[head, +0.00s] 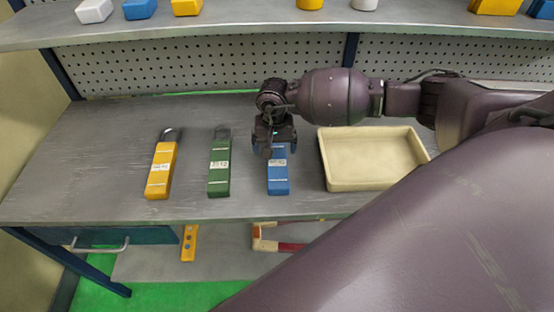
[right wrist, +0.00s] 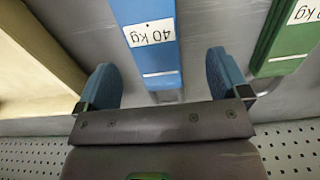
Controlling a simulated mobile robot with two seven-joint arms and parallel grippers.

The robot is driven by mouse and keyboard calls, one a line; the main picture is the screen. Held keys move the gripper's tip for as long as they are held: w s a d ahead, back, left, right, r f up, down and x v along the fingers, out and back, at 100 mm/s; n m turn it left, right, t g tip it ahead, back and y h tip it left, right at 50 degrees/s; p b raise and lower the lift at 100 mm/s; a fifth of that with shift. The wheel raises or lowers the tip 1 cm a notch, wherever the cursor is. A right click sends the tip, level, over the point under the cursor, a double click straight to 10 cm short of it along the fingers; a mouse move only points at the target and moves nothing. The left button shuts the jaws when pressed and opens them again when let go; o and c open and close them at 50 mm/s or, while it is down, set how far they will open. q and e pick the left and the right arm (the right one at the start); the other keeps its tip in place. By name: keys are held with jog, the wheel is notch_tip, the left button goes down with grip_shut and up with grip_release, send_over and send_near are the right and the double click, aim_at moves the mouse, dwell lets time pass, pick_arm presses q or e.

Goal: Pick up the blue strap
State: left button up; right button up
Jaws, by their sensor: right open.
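The blue strap (head: 278,178) lies on the grey workbench, third from the left in a row, with a white label on it. In the right wrist view the blue strap (right wrist: 148,42) shows a "40 kg" label and points in between the fingers. My right gripper (head: 272,150) is over the far end of the blue strap and hides that end in the head view. In the right wrist view my right gripper (right wrist: 165,85) is open, one blue-tipped finger on each side of the strap, not closed on it. My left gripper is not in view.
A green strap (head: 219,168) and a yellow strap (head: 161,170) lie to the left of the blue one. A cream tray (head: 375,188) stands close to the right. A perforated panel (head: 210,62) and a shelf (head: 250,30) with small blocks are behind. The workbench (head: 90,150) is bare at left.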

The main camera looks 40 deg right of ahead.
aim_at(277, 157)
jog(key=f, duration=0.2)
jog(key=f+p, duration=0.1)
jog(key=f, duration=0.1)
jog(key=shift+s+d, duration=0.15)
jog(key=shift+d, duration=0.15)
jog(key=shift+f, duration=0.55)
jog(key=shift+c, duration=0.2)
jog(key=c, duration=1.2)
